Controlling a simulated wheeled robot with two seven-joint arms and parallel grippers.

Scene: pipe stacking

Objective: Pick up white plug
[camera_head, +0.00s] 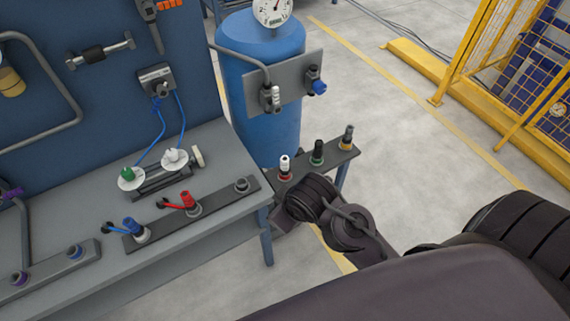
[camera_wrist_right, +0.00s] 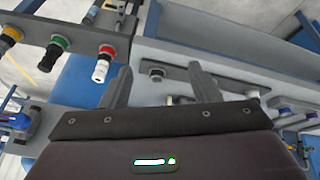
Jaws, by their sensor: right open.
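The white plug (camera_head: 285,164) stands upright in a red-ringed socket on a small dark rack (camera_head: 325,163). It also shows in the right wrist view (camera_wrist_right: 101,70), left of the fingers. My right gripper (camera_wrist_right: 162,82) is open, with nothing between its two fingers. In the head view my right arm reaches in from the right and its end is just in front of the rack, close to the white plug; the fingertips are hard to make out there. My left gripper is not in view.
A green-ringed black plug (camera_head: 317,152) and a yellow-ringed plug (camera_head: 347,137) stand on the same rack. The workbench (camera_head: 90,210) at left carries a red-handled valve (camera_head: 188,200) and a blue-handled one (camera_head: 133,229). A blue tank (camera_head: 265,130) stands behind the rack.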

